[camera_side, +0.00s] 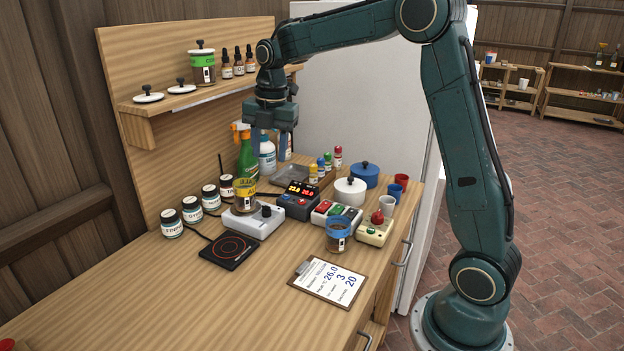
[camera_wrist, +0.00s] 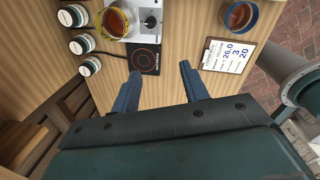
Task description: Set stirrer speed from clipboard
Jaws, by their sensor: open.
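The clipboard (camera_side: 328,280) lies flat near the bench's front edge; its white sheet shows 26.0, 3 and 20 in large figures, with smaller text hard to read. It also shows in the wrist view (camera_wrist: 228,57). The white stirrer (camera_side: 256,224) bears a yellow-banded beaker of amber liquid (camera_side: 245,196) and has a dark knob (camera_side: 266,211) on its right. In the wrist view the stirrer's knob (camera_wrist: 151,21) is at the top. I cannot read its setting. My gripper (camera_wrist: 161,72) is open and empty, raised above the bench, away from the stirrer and clipboard.
A black hot plate (camera_side: 229,250) lies in front of the stirrer. A blue-banded beaker (camera_side: 338,234), a red-and-green button box (camera_side: 335,213) and a controller with red digits (camera_side: 298,199) stand to the right. Labelled jars (camera_side: 172,224) line the left.

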